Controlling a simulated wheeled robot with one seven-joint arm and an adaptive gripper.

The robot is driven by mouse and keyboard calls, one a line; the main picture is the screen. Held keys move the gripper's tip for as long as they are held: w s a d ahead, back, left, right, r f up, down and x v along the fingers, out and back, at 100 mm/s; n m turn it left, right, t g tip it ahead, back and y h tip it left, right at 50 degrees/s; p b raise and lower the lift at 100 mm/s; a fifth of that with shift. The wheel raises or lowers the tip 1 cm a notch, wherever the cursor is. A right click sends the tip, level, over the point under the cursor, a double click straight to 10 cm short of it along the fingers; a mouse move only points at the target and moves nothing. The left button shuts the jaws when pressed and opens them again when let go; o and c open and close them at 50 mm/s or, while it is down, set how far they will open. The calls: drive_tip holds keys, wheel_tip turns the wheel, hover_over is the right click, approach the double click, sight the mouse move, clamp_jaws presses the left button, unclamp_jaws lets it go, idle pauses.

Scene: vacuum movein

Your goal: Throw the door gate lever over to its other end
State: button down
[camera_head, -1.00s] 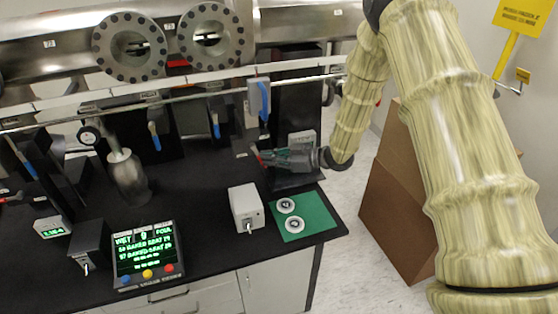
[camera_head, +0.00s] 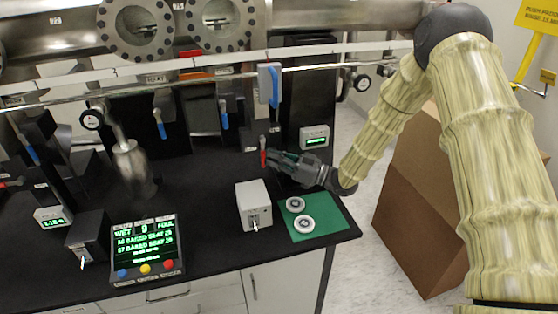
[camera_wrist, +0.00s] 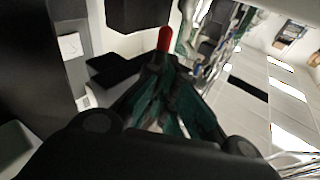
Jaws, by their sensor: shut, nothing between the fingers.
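A small upright lever with a red handle (camera_head: 263,150) stands on the black bench in the head view. I cannot read a label naming it the door gate lever. My gripper (camera_head: 276,158) is shut and empty, just right of this handle. In the wrist view the red handle (camera_wrist: 164,40) shows just beyond the tips of my gripper (camera_wrist: 162,66). I cannot tell whether the fingertips touch it. The lower part of the lever is hidden behind the fingers in the wrist view.
A blue-handled lever (camera_head: 274,86) rises behind the red one. A small display box (camera_head: 314,137) stands behind my gripper. A grey switch box (camera_head: 254,205) and a green mat (camera_head: 325,219) with two round pieces lie in front. A large brown box (camera_head: 425,200) stands at right.

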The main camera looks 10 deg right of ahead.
drive_tip(key=shift+a+r, duration=0.2)
drive_tip(key=shift+a, duration=0.05)
